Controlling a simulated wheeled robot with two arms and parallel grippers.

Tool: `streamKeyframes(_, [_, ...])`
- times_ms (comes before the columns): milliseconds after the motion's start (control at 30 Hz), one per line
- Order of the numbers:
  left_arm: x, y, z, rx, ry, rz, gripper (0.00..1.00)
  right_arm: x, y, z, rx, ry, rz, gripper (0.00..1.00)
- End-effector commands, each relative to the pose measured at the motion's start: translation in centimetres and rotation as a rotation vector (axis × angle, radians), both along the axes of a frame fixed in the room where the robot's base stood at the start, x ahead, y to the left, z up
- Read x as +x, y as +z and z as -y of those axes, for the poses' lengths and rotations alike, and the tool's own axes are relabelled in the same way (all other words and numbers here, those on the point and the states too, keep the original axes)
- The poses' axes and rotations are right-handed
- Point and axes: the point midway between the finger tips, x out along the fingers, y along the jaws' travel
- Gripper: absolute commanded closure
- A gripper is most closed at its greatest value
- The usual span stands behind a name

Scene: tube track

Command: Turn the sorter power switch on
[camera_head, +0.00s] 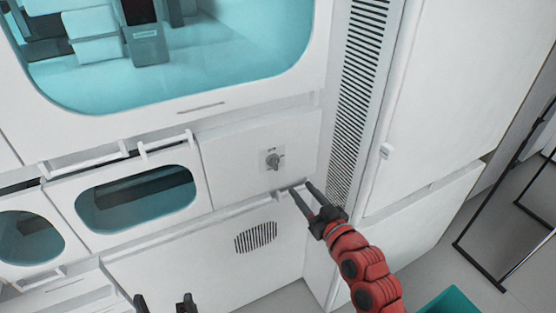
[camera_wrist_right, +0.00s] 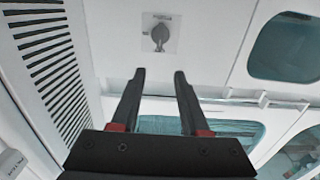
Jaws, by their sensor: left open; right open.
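The sorter power switch is a grey rotary knob (camera_head: 274,160) on a small light plate on the white front panel of the machine. In the right wrist view the knob (camera_wrist_right: 159,36) shows at the top, beyond the fingertips, with a small unreadable label by it. My right gripper (camera_head: 299,188) is open and empty, just below and to the right of the knob, apart from it. Its two fingers (camera_wrist_right: 158,74) also show in the right wrist view. My left gripper (camera_head: 166,303) is open at the bottom edge of the head view, far from the switch; only its fingertips show.
A vertical vent grille (camera_head: 357,85) and a tall white cabinet (camera_head: 450,110) stand right of the switch. Windowed drawers (camera_head: 140,199) with bar handles lie to its left. A rail (camera_head: 245,205) runs below it. A teal bin (camera_head: 452,302) and black metal frame (camera_head: 482,271) are lower right.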

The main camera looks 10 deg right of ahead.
Motion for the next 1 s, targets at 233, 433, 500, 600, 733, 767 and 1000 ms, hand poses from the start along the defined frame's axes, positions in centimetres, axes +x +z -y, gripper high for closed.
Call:
streamKeyframes(233, [0.0, 1.4, 0.0, 0.000, 0.000, 0.000, 0.11, 5.5, 0.4, -2.1, 0.002, 0.002, 0.002, 0.55])
streamKeyframes(433, [0.0, 2.1, 0.0, 0.000, 0.000, 0.000, 0.11, 9.4, 0.2, -3.5, 0.003, 0.001, -0.001, 0.55])
streamKeyframes(500, [0.0, 2.3, 0.0, 0.000, 0.000, 0.000, 0.11, 10.6, 0.3, -3.9, 0.004, -0.001, 0.003, 0.55])
streamKeyframes(600, [0.0, 2.4, 0.0, 0.000, 0.000, 0.000, 0.11, 11.9, 0.1, -4.4, 0.002, 0.000, 0.000, 0.55])
streamKeyframes(733, [0.0, 2.5, 0.0, 0.000, 0.000, 0.000, 0.11, 13.0, 0.1, -4.7, 0.003, -0.002, 0.000, 0.55])
streamKeyframes(767, [0.0, 2.6, 0.0, 0.000, 0.000, 0.000, 0.11, 13.2, 0.1, -4.8, 0.004, -0.002, 0.001, 0.55])
streamKeyframes(1000, [0.0, 2.6, 0.0, 0.000, 0.000, 0.000, 0.11, 13.7, 0.1, -4.9, 0.002, -0.003, 0.002, 0.55])
